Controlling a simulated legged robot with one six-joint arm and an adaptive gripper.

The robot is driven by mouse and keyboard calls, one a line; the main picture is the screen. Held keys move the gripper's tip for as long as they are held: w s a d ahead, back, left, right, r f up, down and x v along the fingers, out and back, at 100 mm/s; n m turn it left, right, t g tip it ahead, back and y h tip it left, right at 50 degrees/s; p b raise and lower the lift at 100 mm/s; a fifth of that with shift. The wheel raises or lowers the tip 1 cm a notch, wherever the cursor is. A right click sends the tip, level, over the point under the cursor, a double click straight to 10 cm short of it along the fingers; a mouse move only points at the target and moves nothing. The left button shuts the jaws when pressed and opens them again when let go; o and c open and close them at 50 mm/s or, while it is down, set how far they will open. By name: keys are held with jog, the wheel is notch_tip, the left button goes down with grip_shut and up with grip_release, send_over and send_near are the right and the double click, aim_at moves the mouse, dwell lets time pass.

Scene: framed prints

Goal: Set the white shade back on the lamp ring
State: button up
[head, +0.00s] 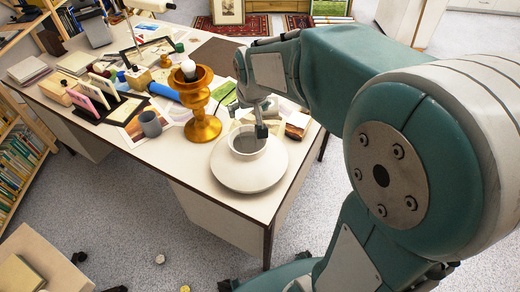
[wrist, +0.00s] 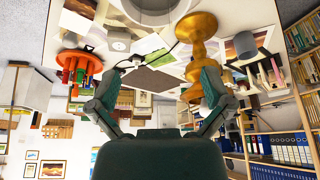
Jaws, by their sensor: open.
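The white shade (head: 243,180) stands on the near right part of the desk, its wide rim down and its narrower grey opening up. My gripper (head: 262,130) is just above the right side of that opening; whether it touches is not clear. The gold lamp (head: 203,128) stands upright behind and left of the shade, with a bare white bulb (head: 188,66) inside its gold ring (head: 190,80). In the wrist view, my gripper (wrist: 163,68) has its fingers spread with nothing between them. The gold lamp (wrist: 203,50) lies to its right there.
A grey mug (head: 150,124) stands left of the lamp on the desk (head: 150,165). A blue roll (head: 164,91), prints, bottles and a card rack (head: 105,97) crowd the desk behind. The desk's near edge is clear left of the shade. Bookshelves line the left.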

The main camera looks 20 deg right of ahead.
aim_at(247, 125)
jog(key=x, duration=1.2)
jog(key=shift+w+d+f, duration=0.2)
jog(key=shift+w+d, duration=0.15)
jog(key=shift+w, duration=0.15)
jog(key=c, duration=1.3)
